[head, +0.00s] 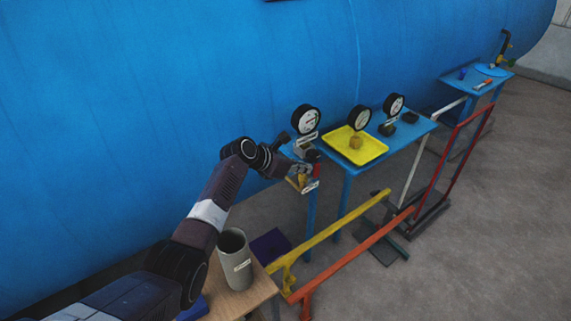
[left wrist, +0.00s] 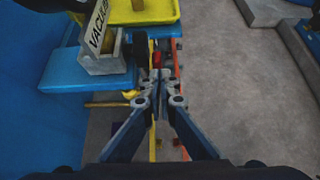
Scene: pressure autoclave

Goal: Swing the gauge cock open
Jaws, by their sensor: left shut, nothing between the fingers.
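My left gripper (head: 303,171) is shut and empty at the near left corner of the blue gauge shelf, below the left gauge (head: 305,119). In the left wrist view its fingertips (left wrist: 158,82) meet just short of a small red part (left wrist: 156,59), probably the cock's handle. A brass-yellow piece (left wrist: 131,95) shows left of the fingertips; I cannot tell how it joins the red part. Whether the fingers touch the red part is unclear. The gripper partly hides the cock in the head view. My right gripper is not in view.
The blue shelf (head: 411,134) carries more gauges and a yellow tray (head: 371,156) with a brass piece (head: 356,142). A grey block with a VACUUM label (left wrist: 103,62) stands close left of the fingers. Yellow (head: 335,227) and orange (head: 350,262) rails run below. A grey cup (head: 236,262) stands nearer.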

